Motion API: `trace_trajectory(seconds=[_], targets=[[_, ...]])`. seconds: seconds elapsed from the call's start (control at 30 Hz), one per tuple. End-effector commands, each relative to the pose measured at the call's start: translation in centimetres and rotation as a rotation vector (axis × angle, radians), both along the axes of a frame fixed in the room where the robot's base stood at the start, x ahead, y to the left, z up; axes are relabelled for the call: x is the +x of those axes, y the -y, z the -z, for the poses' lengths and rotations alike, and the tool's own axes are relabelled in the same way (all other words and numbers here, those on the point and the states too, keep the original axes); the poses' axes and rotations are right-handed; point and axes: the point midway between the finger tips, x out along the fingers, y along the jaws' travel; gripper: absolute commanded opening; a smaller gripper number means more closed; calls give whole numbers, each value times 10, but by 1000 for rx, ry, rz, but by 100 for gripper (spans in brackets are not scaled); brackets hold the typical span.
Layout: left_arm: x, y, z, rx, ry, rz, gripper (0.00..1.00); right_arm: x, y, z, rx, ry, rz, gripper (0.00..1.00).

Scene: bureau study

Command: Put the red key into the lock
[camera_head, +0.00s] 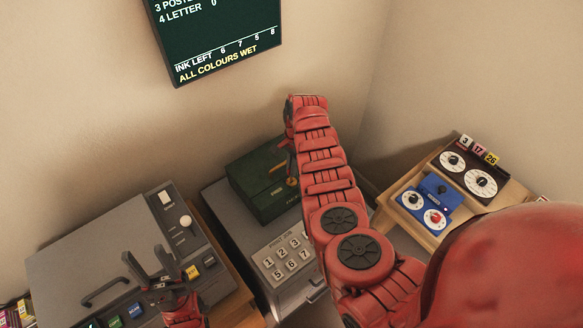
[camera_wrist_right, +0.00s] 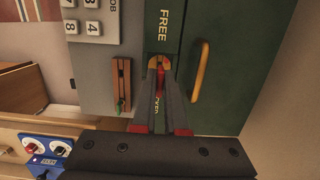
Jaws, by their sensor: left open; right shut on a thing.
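The red key (camera_wrist_right: 160,78) shows as a thin red strip between the fingertips of my right gripper (camera_wrist_right: 161,68). That gripper is shut on it, right in front of a brass lock plate (camera_wrist_right: 152,61) on a dark green box (camera_wrist_right: 222,100). I cannot tell whether the key tip is inside the lock. In the head view the green box (camera_head: 247,172) stands at the centre, and my right gripper (camera_head: 291,176) is at its right side, largely hidden by my arm. My left gripper (camera_head: 145,258) is open and empty above the grey machine at lower left.
A brass handle (camera_wrist_right: 201,72) stands beside the lock. A wooden rack (camera_wrist_right: 122,75) holds a green key (camera_wrist_right: 121,104). A numbered keypad (camera_head: 285,257) is on the grey cabinet. A grey machine (camera_head: 75,262) is at left; a blue device (camera_head: 428,203) sits on a wooden stand at right.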

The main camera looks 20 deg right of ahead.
Motion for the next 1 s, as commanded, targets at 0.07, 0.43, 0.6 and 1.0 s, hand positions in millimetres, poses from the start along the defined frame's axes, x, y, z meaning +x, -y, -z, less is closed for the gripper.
trace_trajectory(seconds=[0.07,0.43,0.6,1.0], targets=[[0,0,6,0,0,0,50,0,0,7,0,0,0,0],[0,0,11,0,0,0,50,0,0,14,-1,1,0,0],[0,0,11,0,0,0,50,0,0,14,0,0,0,0],[0,0,16,0,0,0,50,0,0,20,0,0,0,0]])
